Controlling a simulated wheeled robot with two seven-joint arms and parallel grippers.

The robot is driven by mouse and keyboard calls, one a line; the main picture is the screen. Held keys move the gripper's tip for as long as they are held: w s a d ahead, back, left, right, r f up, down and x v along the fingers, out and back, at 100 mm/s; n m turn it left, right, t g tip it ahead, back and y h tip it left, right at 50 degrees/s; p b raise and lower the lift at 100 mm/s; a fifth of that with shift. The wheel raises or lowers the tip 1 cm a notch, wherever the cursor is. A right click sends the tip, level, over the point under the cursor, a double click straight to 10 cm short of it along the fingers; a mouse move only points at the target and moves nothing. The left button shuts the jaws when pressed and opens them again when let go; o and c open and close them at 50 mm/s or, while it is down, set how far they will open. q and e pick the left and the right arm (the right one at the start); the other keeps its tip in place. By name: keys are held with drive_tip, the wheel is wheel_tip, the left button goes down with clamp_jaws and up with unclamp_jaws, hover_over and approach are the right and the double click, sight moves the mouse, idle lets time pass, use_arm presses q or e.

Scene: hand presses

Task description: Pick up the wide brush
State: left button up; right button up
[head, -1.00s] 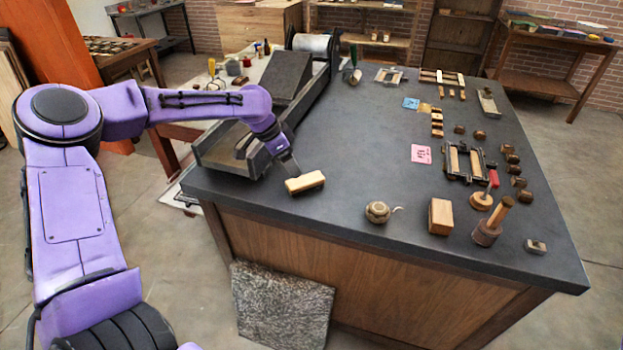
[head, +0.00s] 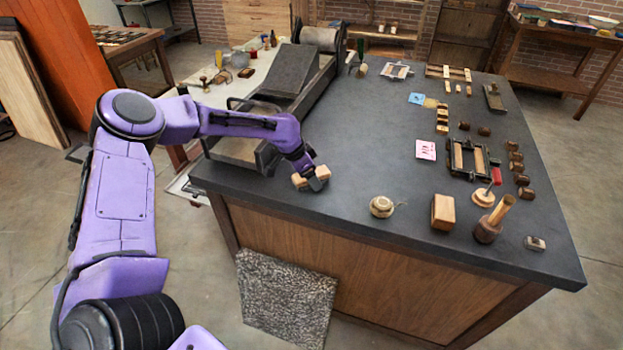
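The wide brush is most likely the pale wooden block-like piece (head: 299,181) near the front left edge of the dark tabletop; its bristles cannot be made out. My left gripper (head: 315,181) is down at this piece, over its right part, and hides some of it. I cannot tell whether the fingers are open or closed around it. The piece seems to be at table height. My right gripper is not in view.
The dark table (head: 360,150) is clear in its middle. A press bed with a sloped dark plate (head: 290,72) stands behind my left gripper. A twine ball (head: 381,206), a wooden block (head: 443,212) and a mallet-like tool (head: 490,226) stand along the front edge.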

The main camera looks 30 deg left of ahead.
use_arm(q)
drive_tip(key=shift+f, duration=0.25)
drive_tip(key=c, duration=1.1)
drive_tip(key=shift+r, duration=0.2)
wheel_tip(320, 180, up, 3)
drive_tip(key=shift+w+f+b, duration=0.1)
drive_tip(key=shift+w+b, duration=0.05)
drive_tip(key=shift+b, duration=0.15)
drive_tip(key=s+d+r, duration=0.7)
drive_tip(key=s+r, duration=0.3)
drive_tip(key=s, duration=0.2)
drive_tip(key=shift+d+r, duration=0.2)
drive_tip(key=shift+d, duration=0.2)
